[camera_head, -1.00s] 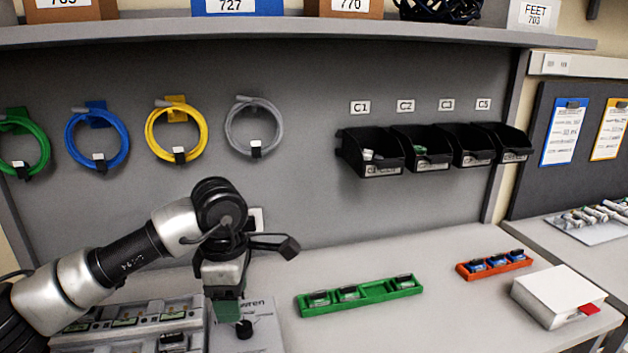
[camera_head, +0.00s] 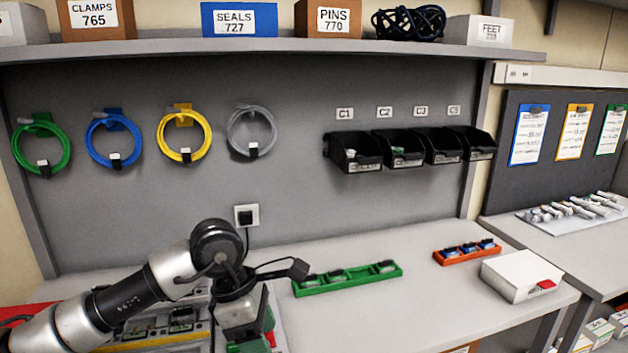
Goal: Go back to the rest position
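My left arm comes in from the lower left, and its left gripper (camera_head: 252,338) is at the bottom edge of the view, in front of the bench. It has green parts at its lower end. The fingertips are partly cut off, so I cannot tell if it is open or shut, or if it holds anything. My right gripper is not in view.
A green tray (camera_head: 347,286) lies on the bench right of my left gripper. An orange tray (camera_head: 468,259) and a white box (camera_head: 522,285) lie further right. Black bins (camera_head: 352,157) and cable coils (camera_head: 183,155) hang on the back panel. The front middle of the bench is clear.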

